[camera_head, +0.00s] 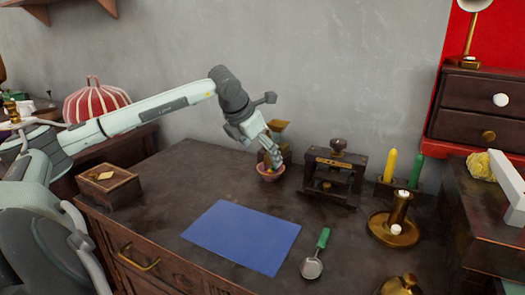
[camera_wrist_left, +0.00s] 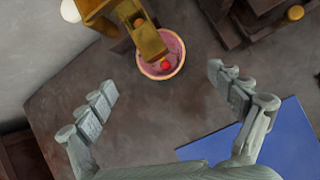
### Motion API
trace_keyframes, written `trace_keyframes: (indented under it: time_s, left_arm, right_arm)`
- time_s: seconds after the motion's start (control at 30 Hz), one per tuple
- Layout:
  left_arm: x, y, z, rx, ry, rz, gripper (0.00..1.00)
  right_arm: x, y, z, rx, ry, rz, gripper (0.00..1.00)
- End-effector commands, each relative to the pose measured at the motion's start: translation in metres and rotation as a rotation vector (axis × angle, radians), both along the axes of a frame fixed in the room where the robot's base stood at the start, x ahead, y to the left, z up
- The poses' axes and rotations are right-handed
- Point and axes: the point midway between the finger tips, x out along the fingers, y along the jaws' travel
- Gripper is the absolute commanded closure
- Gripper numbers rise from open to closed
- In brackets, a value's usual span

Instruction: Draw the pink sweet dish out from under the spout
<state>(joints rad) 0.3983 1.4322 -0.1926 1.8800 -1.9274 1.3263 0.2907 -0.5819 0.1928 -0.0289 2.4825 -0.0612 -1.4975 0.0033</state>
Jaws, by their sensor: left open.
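The pink sweet dish (camera_head: 268,176) stands on the dark desk toward the back. In the left wrist view the dish (camera_wrist_left: 177,62) is round and holds a red sweet (camera_wrist_left: 164,66). A brass-coloured spout (camera_wrist_left: 149,42) hangs over it and hides part of its inside. My left gripper (camera_head: 270,154) is at the dish in the head view and hides part of the dispenser (camera_head: 278,130) behind. In the left wrist view the left gripper (camera_wrist_left: 161,79) is open, with its fingers wide apart on the near side of the dish and nothing between them. My right gripper is not in view.
A dark press (camera_head: 333,173) stands just right of the dish. A blue sheet (camera_head: 243,236) and a green-handled scoop (camera_head: 314,258) lie in front. A brass candleholder (camera_head: 394,229) stands farther right. A wooden box (camera_head: 109,186) is at left; the desk between box and dish is clear.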

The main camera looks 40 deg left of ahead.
Motion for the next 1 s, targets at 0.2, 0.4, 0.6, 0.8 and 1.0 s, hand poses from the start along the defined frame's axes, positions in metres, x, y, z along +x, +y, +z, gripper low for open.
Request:
trace_keyframes:
  time_s: [0.2, 0.4, 0.6, 0.8, 1.0]
  left_arm:
    - [0.009, 0.001, -0.014, -0.005, 0.0, -0.001, 0.08]
    - [0.025, 0.004, -0.041, -0.005, 0.0, -0.001, 0.08]
    - [0.038, 0.007, -0.06, -0.004, -0.002, -0.002, 0.08]
    - [0.041, 0.008, -0.066, -0.001, -0.001, -0.002, 0.08]
    - [0.041, 0.008, -0.067, -0.001, -0.001, -0.002, 0.08]
  right_arm:
    - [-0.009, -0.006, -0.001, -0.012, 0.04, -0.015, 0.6]
    - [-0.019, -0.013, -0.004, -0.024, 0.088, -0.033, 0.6]
    - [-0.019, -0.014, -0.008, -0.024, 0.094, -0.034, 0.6]
    - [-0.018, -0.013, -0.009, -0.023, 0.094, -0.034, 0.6]
    - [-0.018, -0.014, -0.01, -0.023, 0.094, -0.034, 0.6]
